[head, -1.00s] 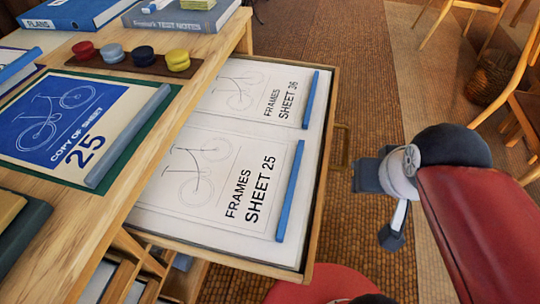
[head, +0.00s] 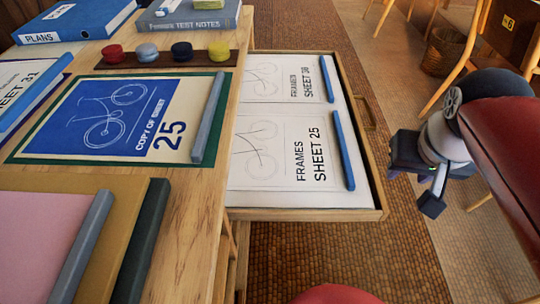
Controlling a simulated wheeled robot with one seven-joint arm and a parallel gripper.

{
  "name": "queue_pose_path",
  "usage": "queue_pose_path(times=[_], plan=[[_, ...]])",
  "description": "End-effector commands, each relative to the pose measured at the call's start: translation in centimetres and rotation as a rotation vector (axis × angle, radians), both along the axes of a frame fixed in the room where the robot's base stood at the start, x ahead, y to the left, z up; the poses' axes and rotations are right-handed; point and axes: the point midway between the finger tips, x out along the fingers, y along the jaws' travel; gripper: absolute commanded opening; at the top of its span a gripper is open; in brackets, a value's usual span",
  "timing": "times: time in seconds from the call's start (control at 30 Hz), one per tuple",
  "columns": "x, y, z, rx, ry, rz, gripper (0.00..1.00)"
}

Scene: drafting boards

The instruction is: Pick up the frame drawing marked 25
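The frame drawing marked "FRAMES SHEET 25" (head: 275,150) lies flat in the near part of an open drawer (head: 300,213). It shows a faint bicycle frame and has a blue strip (head: 343,150) along its right edge. My gripper (head: 431,187) hangs over the floor to the right of the drawer, apart from both drawings. Its two dark fingers look spread, with nothing seen between them.
A blue "COPY OF SHEET 25" (head: 110,117) lies on the table top (head: 190,235), left of the drawer. Several round coloured weights stand on a brown strip (head: 110,64) behind it. Books and folders lie around. A wooden chair (head: 455,60) stands at the back right.

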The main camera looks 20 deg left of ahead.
Motion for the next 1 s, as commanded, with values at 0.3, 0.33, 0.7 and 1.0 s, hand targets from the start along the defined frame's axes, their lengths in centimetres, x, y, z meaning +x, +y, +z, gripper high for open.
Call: queue_pose_path(times=[0.3, 0.33, 0.7, 1.0], plan=[[9.9, 6.9, -0.1, -0.032, 0.226, 0.130, 0.39], [10.7, 7.5, -0.3, -0.033, 0.242, 0.140, 0.39], [14.9, 11.4, -2.3, -0.035, 0.354, 0.198, 0.39], [14.8, 11.3, -5.6, -0.036, 0.357, 0.198, 0.39]])
